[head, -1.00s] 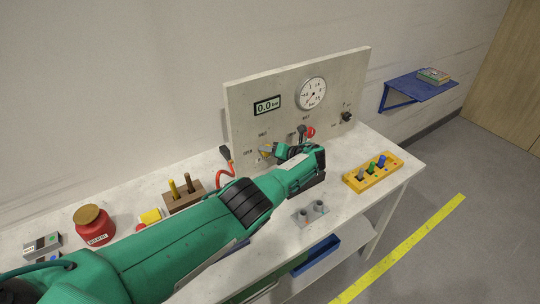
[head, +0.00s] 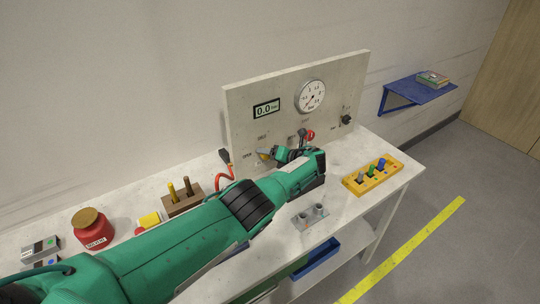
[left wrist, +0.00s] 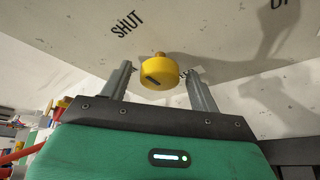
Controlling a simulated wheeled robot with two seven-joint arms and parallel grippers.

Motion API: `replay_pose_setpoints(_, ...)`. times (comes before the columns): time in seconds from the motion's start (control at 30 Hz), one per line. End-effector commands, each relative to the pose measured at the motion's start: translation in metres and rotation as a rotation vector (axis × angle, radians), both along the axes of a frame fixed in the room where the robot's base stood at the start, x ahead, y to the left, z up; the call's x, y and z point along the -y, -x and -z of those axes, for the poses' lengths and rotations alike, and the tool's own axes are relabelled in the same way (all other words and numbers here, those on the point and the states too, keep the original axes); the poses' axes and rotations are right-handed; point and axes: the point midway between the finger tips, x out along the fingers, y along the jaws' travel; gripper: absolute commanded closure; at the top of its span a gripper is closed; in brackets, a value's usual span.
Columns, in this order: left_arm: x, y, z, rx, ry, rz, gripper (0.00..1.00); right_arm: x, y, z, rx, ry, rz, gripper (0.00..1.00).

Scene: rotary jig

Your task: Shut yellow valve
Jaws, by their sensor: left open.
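The yellow valve (head: 264,156) is a small round knob low on the upright grey panel (head: 240,110). In the left wrist view the yellow valve (left wrist: 158,74) has a dark slot-like mark on its side. The word SHUT is printed on the panel to its upper left. My left gripper (head: 272,154) is at the panel, partly covering the valve in the head view. In the left wrist view its fingers (left wrist: 159,80) are open on both sides of the knob, with gaps showing. My right gripper is not in view.
The panel carries a dial gauge (head: 310,97), a 0.0 display (head: 267,108), a red-tipped lever (head: 309,135) and a black knob (head: 346,119). A yellow block with coloured pegs (head: 373,178) stands to the right. A red jar (head: 92,230) and wooden holder (head: 184,202) are left.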

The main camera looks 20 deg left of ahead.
Motion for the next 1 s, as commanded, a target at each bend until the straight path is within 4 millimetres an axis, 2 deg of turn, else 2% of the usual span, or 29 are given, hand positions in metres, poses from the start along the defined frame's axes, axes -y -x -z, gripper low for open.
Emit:
replay_pose_setpoints(0.17,0.017,0.006,-0.010,0.000,0.001,0.004,0.38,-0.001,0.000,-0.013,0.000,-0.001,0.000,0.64)
replay_pose_setpoints(0.33,0.050,0.018,-0.023,0.000,0.002,0.004,0.38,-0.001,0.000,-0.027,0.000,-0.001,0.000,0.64)
replay_pose_setpoints(0.63,0.104,0.039,-0.040,0.000,0.002,0.003,0.38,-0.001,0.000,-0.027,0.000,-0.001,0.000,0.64)
replay_pose_setpoints(0.8,0.118,0.044,-0.045,-0.002,0.000,0.001,0.38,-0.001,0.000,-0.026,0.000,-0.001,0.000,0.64)
replay_pose_setpoints(1.0,0.121,0.046,-0.048,-0.002,0.000,0.001,0.38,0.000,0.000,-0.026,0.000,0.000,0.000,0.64)
